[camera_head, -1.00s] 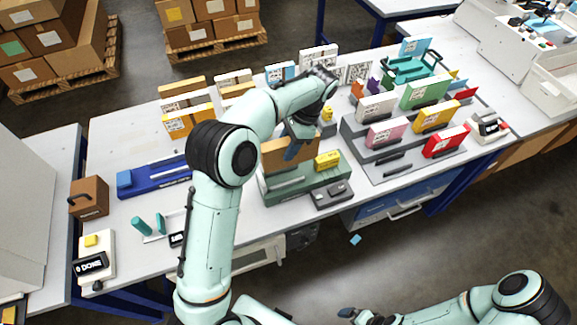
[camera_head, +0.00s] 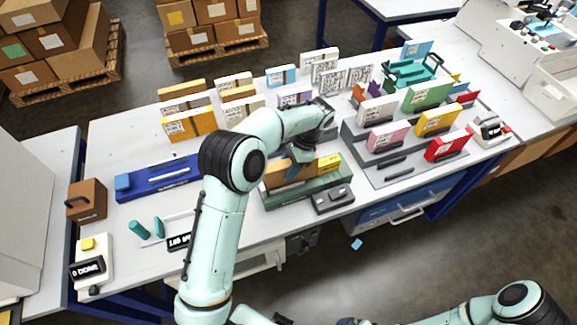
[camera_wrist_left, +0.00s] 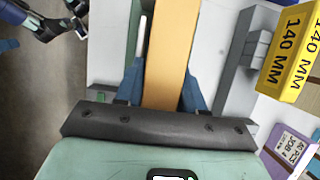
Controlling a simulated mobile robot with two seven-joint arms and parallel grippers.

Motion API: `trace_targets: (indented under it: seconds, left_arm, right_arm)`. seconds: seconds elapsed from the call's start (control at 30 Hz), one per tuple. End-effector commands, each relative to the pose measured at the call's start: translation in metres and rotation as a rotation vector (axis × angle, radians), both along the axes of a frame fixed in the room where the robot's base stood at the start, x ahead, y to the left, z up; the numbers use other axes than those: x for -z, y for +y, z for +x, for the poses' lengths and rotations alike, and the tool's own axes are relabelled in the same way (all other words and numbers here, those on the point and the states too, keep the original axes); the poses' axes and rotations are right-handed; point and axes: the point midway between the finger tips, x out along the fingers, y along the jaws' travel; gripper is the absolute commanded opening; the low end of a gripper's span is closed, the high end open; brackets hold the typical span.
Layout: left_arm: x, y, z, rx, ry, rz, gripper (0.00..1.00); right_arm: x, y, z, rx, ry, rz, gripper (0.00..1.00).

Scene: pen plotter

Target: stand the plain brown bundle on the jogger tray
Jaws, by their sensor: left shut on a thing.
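The plain brown bundle (camera_head: 284,176) is at the green jogger tray (camera_head: 305,193) in the middle of the bench. My left gripper (camera_head: 296,168) is above the tray, shut on the bundle. In the left wrist view the bundle (camera_wrist_left: 168,55) lies between the two blue fingers (camera_wrist_left: 165,85), with green tray surface showing beside it. The bundle's lower edge is hidden, so I cannot tell whether it touches the tray floor. My right gripper (camera_head: 350,321) is barely in view at the bottom edge, apart from the bench.
A yellow 140 MM block (camera_head: 330,162) is at the tray's right end, with a grey control box (camera_head: 333,200) in front. A grey stepped rack (camera_head: 395,168) with coloured packs stands to the right. A blue device (camera_head: 158,180) lies left. Several packs line the back.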

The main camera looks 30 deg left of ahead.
Motion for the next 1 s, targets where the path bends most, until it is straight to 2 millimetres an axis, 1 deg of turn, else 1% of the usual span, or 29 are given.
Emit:
trace_targets:
  seconds: [0.07,0.1,0.13,0.17,0.43,0.57,0.67,0.9,1.0]
  left_arm:
    - [0.003,0.0,0.0,0.0,0.002,0.001,0.02]
    - [0.003,0.0,0.0,0.0,0.001,0.0,0.48]
    - [0.003,0.0,0.0,0.0,0.001,0.0,0.58]
    - [0.003,0.0,0.0,0.0,0.001,0.0,0.64]
    - [0.002,0.0,0.0,0.0,0.001,0.0,0.64]
    - [-0.006,-0.001,0.002,0.0,-0.001,0.0,0.64]
    - [-0.021,-0.005,0.007,0.001,-0.003,-0.001,0.64]
    - [-0.072,-0.018,0.023,0.0,-0.005,0.0,0.64]
    - [-0.09,-0.023,0.029,0.0,-0.004,0.0,0.64]
  right_arm:
    - [0.0,0.0,0.0,0.0,0.0,0.0,1.0]
    - [0.0,0.0,0.0,0.0,0.0,0.0,1.0]
    - [0.0,0.0,0.0,0.0,0.0,0.0,1.0]
    - [0.0,0.0,0.0,0.0,0.0,0.0,1.0]
    - [0.0,0.0,0.0,0.0,0.0,0.0,1.0]
    - [-0.002,0.0,0.001,0.0,-0.001,0.0,1.0]
    - [-0.007,0.0,0.006,0.0,-0.007,0.0,1.0]
    - [-0.025,0.0,0.023,0.0,-0.026,0.0,1.0]
    - [-0.031,0.0,0.03,0.0,-0.035,0.0,1.0]
